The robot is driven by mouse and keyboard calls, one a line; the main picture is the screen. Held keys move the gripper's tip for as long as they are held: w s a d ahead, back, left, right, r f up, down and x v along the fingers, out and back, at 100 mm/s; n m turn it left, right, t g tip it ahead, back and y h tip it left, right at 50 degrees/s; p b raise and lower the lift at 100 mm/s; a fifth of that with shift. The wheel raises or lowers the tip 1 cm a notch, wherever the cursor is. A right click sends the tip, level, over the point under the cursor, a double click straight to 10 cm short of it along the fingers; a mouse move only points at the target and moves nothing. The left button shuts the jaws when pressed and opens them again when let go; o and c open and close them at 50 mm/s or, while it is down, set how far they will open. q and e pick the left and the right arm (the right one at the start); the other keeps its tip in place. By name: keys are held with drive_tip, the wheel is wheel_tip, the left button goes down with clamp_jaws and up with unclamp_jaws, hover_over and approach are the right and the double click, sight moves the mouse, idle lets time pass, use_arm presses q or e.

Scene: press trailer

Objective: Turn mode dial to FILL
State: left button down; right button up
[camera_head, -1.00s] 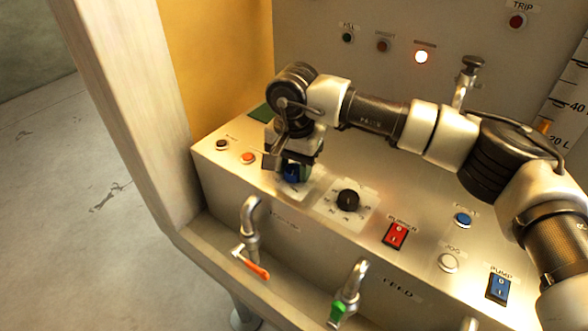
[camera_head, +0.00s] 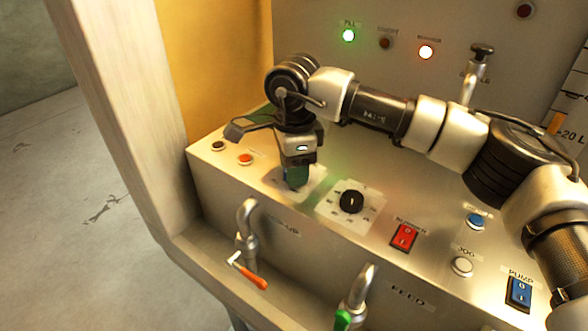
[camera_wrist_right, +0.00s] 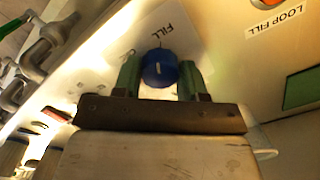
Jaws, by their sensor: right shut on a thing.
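The mode dial is a round blue knob (camera_wrist_right: 159,68) with a white pointer mark, on a white plate of the panel. In the right wrist view the word FILL (camera_wrist_right: 163,30) is printed beside it, and the mark lies roughly toward that word. My right gripper (camera_wrist_right: 160,78) is shut on the knob, with a green finger on either side. In the head view my right gripper (camera_head: 297,176) comes down over the dial and hides most of it. My left gripper is not in view.
A black dial (camera_head: 352,201) sits right of the gripper, then a red rocker switch (camera_head: 404,236) and a blue pump switch (camera_head: 519,292). Taps stand along the front. On the back panel a green lamp (camera_head: 348,36) and another lamp (camera_head: 426,52) are lit.

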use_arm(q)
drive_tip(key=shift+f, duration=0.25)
use_arm(e)
drive_tip(key=shift+m, duration=0.6)
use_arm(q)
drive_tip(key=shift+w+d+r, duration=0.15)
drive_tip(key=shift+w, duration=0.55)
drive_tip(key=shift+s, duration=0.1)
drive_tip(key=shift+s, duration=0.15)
use_arm(e)
drive_tip(key=o, duration=0.9)
drive_tip(key=shift+r, duration=0.1)
